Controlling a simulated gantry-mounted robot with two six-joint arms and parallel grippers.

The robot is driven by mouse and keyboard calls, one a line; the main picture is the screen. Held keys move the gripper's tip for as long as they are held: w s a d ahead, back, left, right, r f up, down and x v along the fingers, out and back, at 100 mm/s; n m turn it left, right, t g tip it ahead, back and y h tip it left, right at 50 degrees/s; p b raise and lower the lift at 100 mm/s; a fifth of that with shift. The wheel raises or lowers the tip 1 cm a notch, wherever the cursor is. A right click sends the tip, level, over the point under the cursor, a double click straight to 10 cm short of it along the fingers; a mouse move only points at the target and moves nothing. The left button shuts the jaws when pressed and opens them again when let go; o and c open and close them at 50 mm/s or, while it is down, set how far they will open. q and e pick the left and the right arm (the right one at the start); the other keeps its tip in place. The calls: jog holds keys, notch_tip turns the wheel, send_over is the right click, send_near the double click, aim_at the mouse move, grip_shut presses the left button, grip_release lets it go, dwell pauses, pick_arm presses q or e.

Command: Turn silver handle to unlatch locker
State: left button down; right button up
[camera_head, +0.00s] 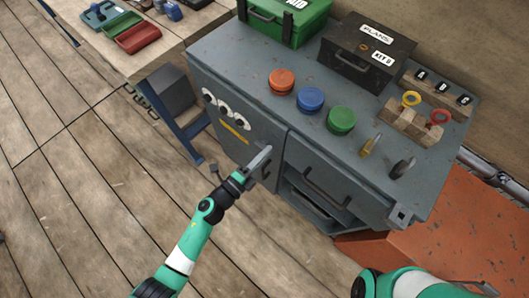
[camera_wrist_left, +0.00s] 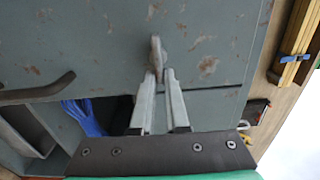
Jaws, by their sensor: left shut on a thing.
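The grey locker (camera_head: 240,75) stands in the middle of the head view, its left door (camera_head: 215,85) looking closed. My left gripper (camera_head: 264,157) is at the right part of this door. In the left wrist view my left gripper (camera_wrist_left: 160,74) is shut on the silver handle (camera_wrist_left: 155,52), which stands upright in the picture between the fingertips. The handle is mostly hidden by the gripper in the head view. My right arm (camera_head: 415,284) shows at the bottom right, but its gripper is out of view.
A dark bar handle (camera_head: 326,188) is on the front to the right, above an open shelf (camera_head: 310,205). Red, blue and green round lids (camera_head: 311,99), a black box (camera_head: 365,52) and a green case (camera_head: 285,20) stand on top. Bare wooden floor lies left.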

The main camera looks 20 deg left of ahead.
pick_arm(q)
jog(key=c, duration=0.9)
grip_release()
jog(key=p+v, duration=0.3)
jog(key=v, duration=0.8)
jog(key=shift+s+p, duration=0.3)
